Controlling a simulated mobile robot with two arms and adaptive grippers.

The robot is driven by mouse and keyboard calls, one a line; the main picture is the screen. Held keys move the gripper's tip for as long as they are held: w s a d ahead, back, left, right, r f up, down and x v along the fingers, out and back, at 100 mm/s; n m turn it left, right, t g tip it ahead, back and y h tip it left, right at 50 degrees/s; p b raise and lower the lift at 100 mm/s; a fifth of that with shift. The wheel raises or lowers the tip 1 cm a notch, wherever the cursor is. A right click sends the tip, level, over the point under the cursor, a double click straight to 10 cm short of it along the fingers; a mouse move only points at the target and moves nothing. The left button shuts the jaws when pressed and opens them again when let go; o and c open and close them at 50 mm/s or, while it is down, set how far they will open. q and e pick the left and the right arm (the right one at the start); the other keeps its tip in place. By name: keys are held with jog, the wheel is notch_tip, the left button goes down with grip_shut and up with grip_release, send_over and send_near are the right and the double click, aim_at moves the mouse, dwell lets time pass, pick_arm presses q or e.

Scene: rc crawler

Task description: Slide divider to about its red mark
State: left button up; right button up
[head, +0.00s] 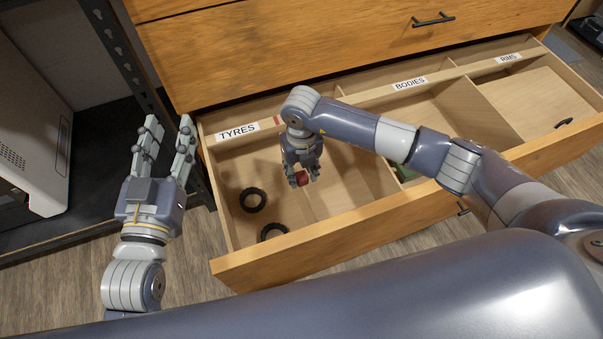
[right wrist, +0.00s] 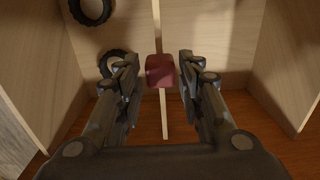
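The divider (head: 313,204) is a thin pale wooden panel in the open drawer, between the tyre compartment and the one to its right. A dark red block (right wrist: 160,72) sits on the divider's top edge; it also shows in the head view (head: 302,179). My right gripper (right wrist: 159,70) is over the divider, with one finger on each side of the block and gaps visible. It is open and points down. A small red mark (head: 277,121) is on the back rail, right of the TYRES label. My left gripper (head: 171,128) is open and empty, left of the drawer.
Two black tyres (head: 253,199) lie in the left compartment. A fixed-looking partition (head: 484,110) stands farther right, and a dark ring (head: 563,123) lies in the rightmost compartment. The drawer front (head: 350,221) is near my right arm. A shelf with a pale machine (head: 35,130) is at left.

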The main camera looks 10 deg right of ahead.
notch_tip(320, 180, up, 10)
jog(key=shift+r, duration=0.2)
dwell(0.4)
